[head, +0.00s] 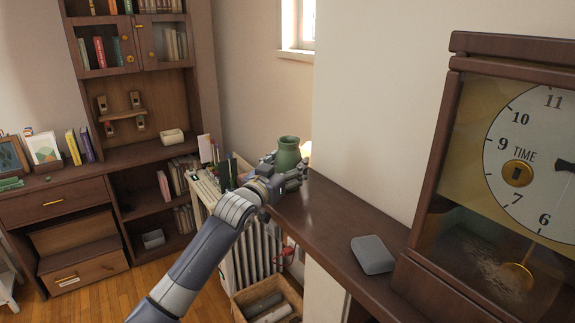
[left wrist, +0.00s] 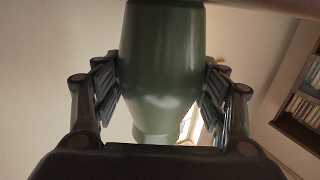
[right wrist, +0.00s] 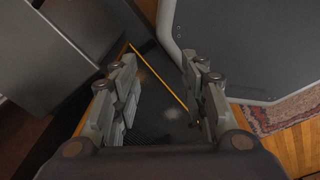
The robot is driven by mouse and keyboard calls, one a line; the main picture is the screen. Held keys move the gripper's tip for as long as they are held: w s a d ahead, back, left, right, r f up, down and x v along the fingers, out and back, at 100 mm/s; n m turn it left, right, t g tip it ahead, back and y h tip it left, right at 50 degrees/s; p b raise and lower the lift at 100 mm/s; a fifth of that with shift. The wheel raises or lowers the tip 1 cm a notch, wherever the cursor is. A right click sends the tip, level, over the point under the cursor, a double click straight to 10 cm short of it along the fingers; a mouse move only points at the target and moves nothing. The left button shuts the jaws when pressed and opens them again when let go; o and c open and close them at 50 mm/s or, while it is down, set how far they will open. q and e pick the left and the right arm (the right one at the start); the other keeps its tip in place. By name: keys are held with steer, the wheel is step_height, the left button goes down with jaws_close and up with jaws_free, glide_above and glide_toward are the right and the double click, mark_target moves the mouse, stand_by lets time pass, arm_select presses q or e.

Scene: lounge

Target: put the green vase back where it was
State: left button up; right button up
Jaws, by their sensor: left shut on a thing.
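The green vase (head: 288,154) is at the far left end of the dark wooden ledge (head: 325,222). My left gripper (head: 284,174) is shut around its body, and the gripper hides the vase's lower part in the head view. In the left wrist view the vase (left wrist: 160,60) fills the middle, between the two fingers of the left gripper (left wrist: 160,85). I cannot tell whether its base touches the ledge. My right gripper (right wrist: 160,95) is open and empty, and shows only in the right wrist view.
A small grey box (head: 373,255) lies on the ledge, near the large wooden clock (head: 448,140) at right. The ledge between vase and box is clear. Below stand a white radiator (head: 246,262) and a wooden crate (head: 290,294). A bookcase (head: 160,85) stands at the back left.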

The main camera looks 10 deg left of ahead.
arm_select(q)
steer(key=o, duration=1.4)
steer(key=shift+c, duration=0.2)
steer(key=shift+o, duration=0.2)
steer(key=shift+r, duration=0.1)
steer(key=b+v, duration=0.2)
steer(key=v, duration=1)
